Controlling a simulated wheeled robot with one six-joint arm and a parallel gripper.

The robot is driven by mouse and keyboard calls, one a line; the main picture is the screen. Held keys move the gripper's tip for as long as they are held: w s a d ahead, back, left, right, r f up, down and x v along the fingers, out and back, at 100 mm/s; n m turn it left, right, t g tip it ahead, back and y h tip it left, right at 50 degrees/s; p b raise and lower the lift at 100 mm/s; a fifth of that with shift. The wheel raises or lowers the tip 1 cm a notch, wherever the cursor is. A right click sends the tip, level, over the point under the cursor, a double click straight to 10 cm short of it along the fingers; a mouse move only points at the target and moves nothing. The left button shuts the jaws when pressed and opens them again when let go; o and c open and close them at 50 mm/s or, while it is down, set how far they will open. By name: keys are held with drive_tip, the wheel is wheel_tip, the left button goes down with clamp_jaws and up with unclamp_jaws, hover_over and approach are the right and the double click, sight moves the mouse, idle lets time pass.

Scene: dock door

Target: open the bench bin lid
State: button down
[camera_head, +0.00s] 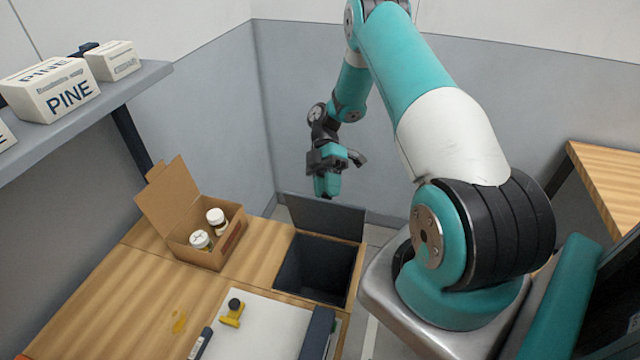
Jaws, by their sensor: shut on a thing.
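The bench bin (314,270) is a dark, square-mouthed box set in the wooden bench top, and its inside looks empty. Its dark grey lid (325,217) stands raised, roughly upright, along the far side of the opening. My gripper (326,191) is at the lid's upper edge, left of the lid's middle, and is shut on it. The exact contact between the fingertips and the lid is small and partly hidden by the gripper body.
An open cardboard box (206,255) with two white-capped jars stands left of the bin. A white board (262,328) with a yellow-and-black tool (233,312) lies in front. A shelf (90,110) with PINE boxes (55,90) overhangs at left. Walls stand behind.

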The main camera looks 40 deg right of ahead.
drive_tip(key=shift+w+d+r, duration=0.1)
drive_tip(key=shift+w+d, duration=0.1)
drive_tip(key=shift+d, duration=0.05)
drive_tip(key=c, duration=0.9)
unclamp_jaws()
